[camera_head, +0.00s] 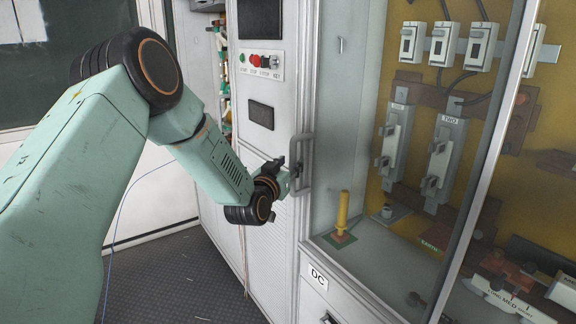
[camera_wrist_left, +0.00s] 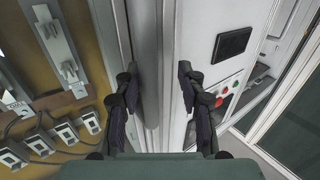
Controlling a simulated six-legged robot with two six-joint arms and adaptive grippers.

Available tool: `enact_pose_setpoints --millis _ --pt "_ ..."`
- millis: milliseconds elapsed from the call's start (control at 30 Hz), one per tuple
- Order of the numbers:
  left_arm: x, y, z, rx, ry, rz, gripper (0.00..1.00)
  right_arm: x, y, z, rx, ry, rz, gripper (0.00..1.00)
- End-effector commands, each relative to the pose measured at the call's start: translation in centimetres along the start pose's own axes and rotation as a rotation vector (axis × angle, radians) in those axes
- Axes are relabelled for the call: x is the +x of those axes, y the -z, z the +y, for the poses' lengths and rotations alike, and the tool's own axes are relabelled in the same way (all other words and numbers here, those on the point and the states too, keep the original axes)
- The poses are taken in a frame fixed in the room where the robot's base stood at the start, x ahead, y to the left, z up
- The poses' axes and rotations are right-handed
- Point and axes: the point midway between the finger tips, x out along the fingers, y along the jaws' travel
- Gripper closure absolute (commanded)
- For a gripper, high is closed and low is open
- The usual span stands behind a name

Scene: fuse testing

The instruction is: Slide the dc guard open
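The dc guard looks like a clear pane in a pale frame in front of the yellow fuse panel, with its left frame edge (camera_head: 311,100) upright beside the grey cabinet. A grey vertical handle (camera_head: 303,165) stands out at that edge. My left gripper (camera_head: 287,179) is at the handle in the head view. In the left wrist view my left gripper (camera_wrist_left: 157,82) has its two dark fingers spread apart, with a grey upright bar, seemingly the handle (camera_wrist_left: 146,70), between them. The bar is nearer the left finger, and a gap shows on the right. Contact cannot be told. My right gripper is not in view.
A DC label (camera_head: 318,278) sits below the guard. A yellow rod (camera_head: 342,212) stands on the ledge behind the pane. Fuse holders (camera_head: 441,160) are on the yellow panel. Red and green buttons (camera_head: 255,60) are on the cabinet left of the handle. Floor at lower left is open.

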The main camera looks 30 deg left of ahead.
Motion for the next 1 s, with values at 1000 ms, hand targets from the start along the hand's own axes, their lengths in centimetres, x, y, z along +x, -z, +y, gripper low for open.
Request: enact_pose_setpoints --millis 1000 --pt "0.24 0.08 -0.09 0.001 0.0 0.002 1.0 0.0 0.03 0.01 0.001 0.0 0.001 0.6"
